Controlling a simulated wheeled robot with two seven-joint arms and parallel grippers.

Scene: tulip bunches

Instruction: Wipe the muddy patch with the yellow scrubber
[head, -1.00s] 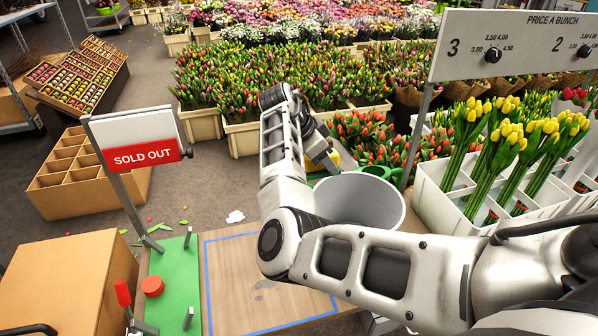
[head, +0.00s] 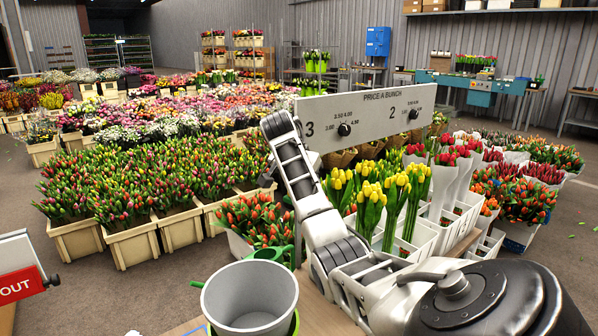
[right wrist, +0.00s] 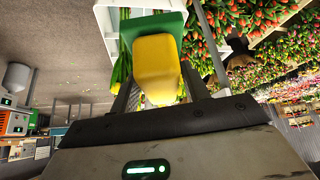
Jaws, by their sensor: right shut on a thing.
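The yellow scrubber (right wrist: 158,68) shows in the right wrist view as a yellow block with a green part at its far end. My right gripper (right wrist: 158,92) is shut on it, with a finger on either side. In the head view my right arm reaches up from the lower right, and its gripper and the scrubber are hidden or too small to tell. The muddy patch is out of view. Only a sliver of the wooden board (head: 185,328) with blue edging shows at the bottom edge. My left gripper is not in view.
A grey bucket (head: 250,296) stands low in front, beside a green watering can (head: 272,254). The price board (head: 365,116) rises close to my right arm. White crates (head: 412,238) with tulips stand right of it. A sold-out sign (head: 22,284) is at left.

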